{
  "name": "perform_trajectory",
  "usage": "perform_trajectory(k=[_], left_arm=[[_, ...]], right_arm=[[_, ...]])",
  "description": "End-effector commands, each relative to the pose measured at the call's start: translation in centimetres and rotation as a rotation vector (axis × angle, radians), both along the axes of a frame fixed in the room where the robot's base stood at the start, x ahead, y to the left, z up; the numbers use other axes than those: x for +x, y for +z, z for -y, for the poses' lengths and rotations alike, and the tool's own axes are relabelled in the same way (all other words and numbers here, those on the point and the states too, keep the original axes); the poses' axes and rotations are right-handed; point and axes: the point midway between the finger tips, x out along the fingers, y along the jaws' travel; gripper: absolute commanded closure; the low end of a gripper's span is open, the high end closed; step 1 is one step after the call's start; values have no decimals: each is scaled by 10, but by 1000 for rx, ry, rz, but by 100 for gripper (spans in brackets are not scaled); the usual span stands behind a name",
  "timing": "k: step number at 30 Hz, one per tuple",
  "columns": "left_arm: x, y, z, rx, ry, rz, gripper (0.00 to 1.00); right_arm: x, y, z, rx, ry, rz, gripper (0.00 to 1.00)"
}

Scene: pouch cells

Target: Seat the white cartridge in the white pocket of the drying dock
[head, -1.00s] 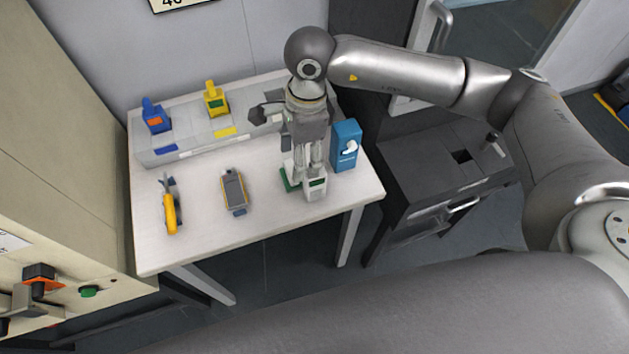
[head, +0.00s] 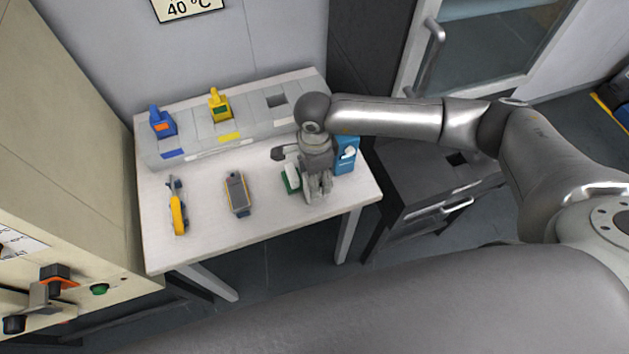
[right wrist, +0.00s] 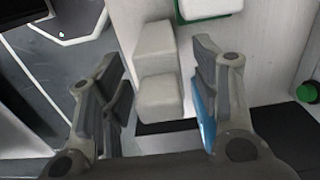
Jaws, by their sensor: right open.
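The white cartridge (right wrist: 157,95) stands upright near the table's right front, between the fingers of my right gripper (right wrist: 158,72) in the right wrist view. The fingers are open, one on each side, with a gap visible to the cartridge. In the head view my right gripper (head: 317,192) points down and hides most of the cartridge. The drying dock (head: 200,148) is a long grey block at the back of the table. Its right pocket (head: 277,101), with a pale label, is empty. My left gripper is not in view.
A blue cartridge (head: 161,123) and a yellow one (head: 220,107) sit in the dock. A blue box (head: 346,155) stands close right of my gripper, and a green-and-white item (head: 291,178) close left. A handheld meter (head: 238,192) and yellow tool (head: 178,212) lie further left.

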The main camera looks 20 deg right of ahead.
Motion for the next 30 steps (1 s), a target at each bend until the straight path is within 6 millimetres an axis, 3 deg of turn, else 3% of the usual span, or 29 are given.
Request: perform_trajectory(k=[8, 21, 30], left_arm=[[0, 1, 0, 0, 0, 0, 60], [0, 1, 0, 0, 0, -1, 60], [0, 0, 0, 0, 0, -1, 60]], right_arm=[[0, -5, 0, 1, 1, 2, 43], [0, -4, 0, 1, 1, 2, 98], [1, -3, -1, 2, 1, 4, 100]])
